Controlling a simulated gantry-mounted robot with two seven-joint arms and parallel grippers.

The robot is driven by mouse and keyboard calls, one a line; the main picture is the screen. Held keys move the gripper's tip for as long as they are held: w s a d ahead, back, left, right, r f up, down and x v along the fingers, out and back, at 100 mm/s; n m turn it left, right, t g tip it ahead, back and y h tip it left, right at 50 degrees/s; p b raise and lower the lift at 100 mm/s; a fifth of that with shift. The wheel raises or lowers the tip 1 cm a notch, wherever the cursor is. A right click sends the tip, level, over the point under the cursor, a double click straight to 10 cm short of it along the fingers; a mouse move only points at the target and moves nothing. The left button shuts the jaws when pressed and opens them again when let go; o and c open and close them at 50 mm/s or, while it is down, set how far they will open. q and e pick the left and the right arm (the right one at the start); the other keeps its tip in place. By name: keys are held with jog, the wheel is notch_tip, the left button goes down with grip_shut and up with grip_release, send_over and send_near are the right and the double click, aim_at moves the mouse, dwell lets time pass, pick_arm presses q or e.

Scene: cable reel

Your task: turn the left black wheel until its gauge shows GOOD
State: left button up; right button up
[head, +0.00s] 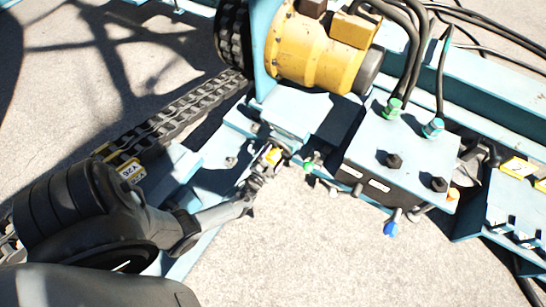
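Two small black knobs stand on top of a light blue box at the right: the left one (393,160) and the right one (439,184). They may be the black wheels, but I cannot be sure. No gauge reading GOOD can be made out. My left gripper (270,163) reaches in from the lower left and ends close to a small yellow part below the yellow motor. It is well left of the knobs and apart from them. Its fingers are too small and cluttered to tell open from shut. My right gripper is not in view.
A yellow motor (310,48) and a black chain (190,108) lie beyond my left gripper. Thick cables enter green connectors (393,107) on the box. A blue lever (390,229) hangs at its front edge. Bare concrete (300,260) lies clear in front of the box.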

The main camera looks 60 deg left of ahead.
pick_arm(q)
jog(key=shift+d, duration=0.1)
jog(key=shift+s+d, duration=0.1)
jog(key=shift+s, duration=0.2)
jog(key=p+v, duration=0.3)
jog(key=v, duration=0.7)
jog(key=shift+p, duration=0.35)
dwell(0.8)
